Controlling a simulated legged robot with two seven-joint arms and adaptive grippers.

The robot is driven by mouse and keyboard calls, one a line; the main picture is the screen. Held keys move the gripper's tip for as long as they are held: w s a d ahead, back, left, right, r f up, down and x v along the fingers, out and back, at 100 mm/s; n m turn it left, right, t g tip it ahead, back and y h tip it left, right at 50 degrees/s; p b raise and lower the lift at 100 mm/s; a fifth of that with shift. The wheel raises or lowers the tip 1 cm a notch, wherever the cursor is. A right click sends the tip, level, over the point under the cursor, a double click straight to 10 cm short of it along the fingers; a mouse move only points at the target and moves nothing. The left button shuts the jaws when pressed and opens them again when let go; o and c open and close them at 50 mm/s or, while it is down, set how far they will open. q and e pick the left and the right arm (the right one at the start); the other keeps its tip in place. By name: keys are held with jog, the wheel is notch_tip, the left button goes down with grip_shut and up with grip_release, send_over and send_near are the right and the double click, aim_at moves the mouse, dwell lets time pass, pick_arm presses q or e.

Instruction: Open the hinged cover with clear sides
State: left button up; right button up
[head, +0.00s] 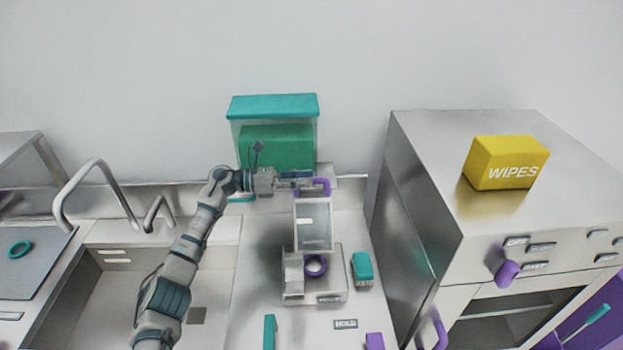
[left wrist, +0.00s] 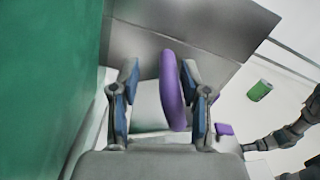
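A cover (head: 313,238) with a clear-looking panel stands raised over a small grey device on the counter. A purple handle (head: 325,187) is at its top end; whether it is joined to the cover is hard to tell. My left gripper (head: 300,184) is at this handle, reaching in from the left. In the left wrist view, the purple handle (left wrist: 172,92) stands between the two spread fingers (left wrist: 160,108), closer to the right finger, with a clear gap on the left. A purple ring (head: 316,266) sits in the device below the cover. My right gripper is out of view.
A clear-sided box (head: 274,106) with a teal top and green contents stands behind my left gripper. A steel cabinet (head: 420,200) bearing a yellow wipes box (head: 505,162) is on the right. A teal item (head: 362,270) lies beside the device. A sink is left.

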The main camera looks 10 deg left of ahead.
pick_arm(q)
jog(key=s+a, duration=0.1)
jog(key=a, duration=0.8)
jog(key=shift+s+a+f, duration=0.15)
jog(key=shift+s, duration=0.15)
jog(key=shift+f, duration=0.1)
